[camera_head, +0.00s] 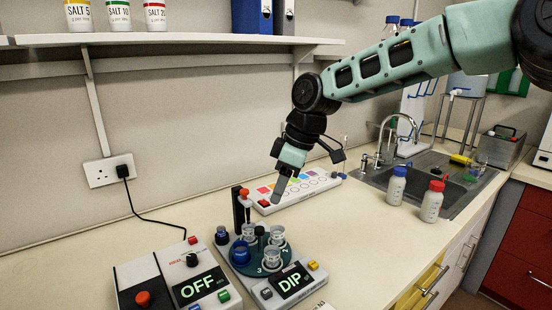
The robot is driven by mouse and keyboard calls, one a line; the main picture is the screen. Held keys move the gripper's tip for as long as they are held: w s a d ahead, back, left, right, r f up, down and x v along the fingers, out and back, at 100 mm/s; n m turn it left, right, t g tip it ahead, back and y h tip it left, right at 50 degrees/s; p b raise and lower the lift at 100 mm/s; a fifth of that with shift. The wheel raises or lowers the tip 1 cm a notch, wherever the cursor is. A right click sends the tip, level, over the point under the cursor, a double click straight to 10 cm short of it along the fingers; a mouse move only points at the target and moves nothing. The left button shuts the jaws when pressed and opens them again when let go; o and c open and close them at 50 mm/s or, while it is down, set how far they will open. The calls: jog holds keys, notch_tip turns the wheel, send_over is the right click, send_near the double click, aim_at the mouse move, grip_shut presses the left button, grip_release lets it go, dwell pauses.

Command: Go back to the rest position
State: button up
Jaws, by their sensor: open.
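My gripper (279,187) hangs at the end of my green and black arm, above the bench and behind the round carousel. It looks empty, though its fingers overlap in this view and the gap is hard to see. The dipping device (284,286) below it shows "DIP" on its display. Its teal carousel (241,264) carries several small beakers, one with blue liquid (240,253). A red-topped black post (242,205) stands at its back.
A device reading "OFF" (187,291) stands at the front left. A white panel with coloured patches (318,187) lies behind the gripper. Blue-capped (397,187) and red-capped (431,204) bottles stand by the sink (463,185). A shelf (180,38) runs above. Bench front right is clear.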

jog(key=s+m+h, duration=0.1)
jog(key=s, duration=1.1)
jog(key=s+d+f+m, duration=0.1)
jog(key=s+d+m, duration=0.1)
jog(key=s, duration=0.5)
jog(key=s+d+f+m+h, duration=0.1)
jog(key=s+d+f+m, duration=0.1)
jog(key=s+d, duration=0.3)
jog(key=s+d+f+m+h, duration=0.1)
jog(key=s+d, duration=0.3)
jog(key=s, duration=0.5)
jog(key=shift+d+f+m, duration=0.25)
jog(key=shift+f+m, duration=0.35)
jog(key=shift+m, duration=0.2)
